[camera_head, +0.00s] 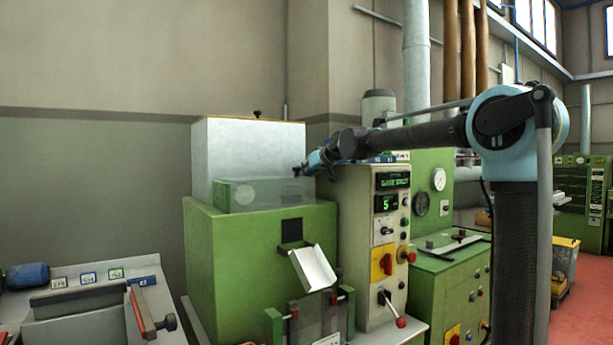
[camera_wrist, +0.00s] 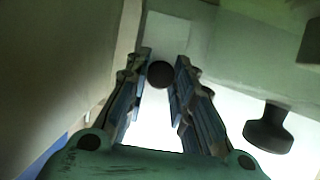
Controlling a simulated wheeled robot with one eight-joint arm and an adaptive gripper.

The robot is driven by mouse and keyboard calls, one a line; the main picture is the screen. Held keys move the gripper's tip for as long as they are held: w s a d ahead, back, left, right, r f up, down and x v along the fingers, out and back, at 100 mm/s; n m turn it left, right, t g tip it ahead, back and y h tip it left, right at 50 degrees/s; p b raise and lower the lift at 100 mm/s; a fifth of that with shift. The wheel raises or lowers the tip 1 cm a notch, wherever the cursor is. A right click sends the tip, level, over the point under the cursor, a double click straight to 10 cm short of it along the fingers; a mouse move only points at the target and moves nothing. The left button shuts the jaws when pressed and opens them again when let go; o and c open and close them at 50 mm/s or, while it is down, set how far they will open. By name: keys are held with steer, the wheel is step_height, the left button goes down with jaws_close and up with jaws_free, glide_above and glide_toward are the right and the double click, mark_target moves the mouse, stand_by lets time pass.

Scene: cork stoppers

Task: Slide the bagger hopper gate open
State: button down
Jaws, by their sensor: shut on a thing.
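The bagger is a green cabinet (camera_head: 255,262) with a pale grey hopper (camera_head: 250,150) on top. A clear, greenish panel stands low across the hopper's front. My gripper (camera_head: 303,171) is at the hopper's right side in the head view, near the panel's upper right end. In the wrist view, my gripper's fingers (camera_wrist: 161,76) are closed on a dark round knob (camera_wrist: 160,75), which I take to be the gate's knob. The gate plate itself is hard to make out. A lit display (camera_head: 393,182) on the control panel appears to read "GATE SHUT", with a 5 below.
A cream control panel (camera_head: 378,245) with knobs and a red-tipped lever stands just right of the hopper, under my arm. A second dark knob (camera_wrist: 268,130) shows at right in the wrist view. A white chute (camera_head: 313,268) juts from the cabinet front. A labelled bench (camera_head: 85,285) is at left.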

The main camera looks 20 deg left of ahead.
steer(key=shift+w+r, duration=0.2)
steer(key=shift+r, duration=2.55)
steer(key=c, duration=1.6)
jaws_free()
steer(key=shift+d+r, duration=0.1)
steer(key=shift+c, duration=0.2)
steer(key=shift+s, duration=0.2)
steer(key=v, duration=1.1)
steer(key=shift+d, duration=0.4)
steer(key=shift+s, duration=0.2)
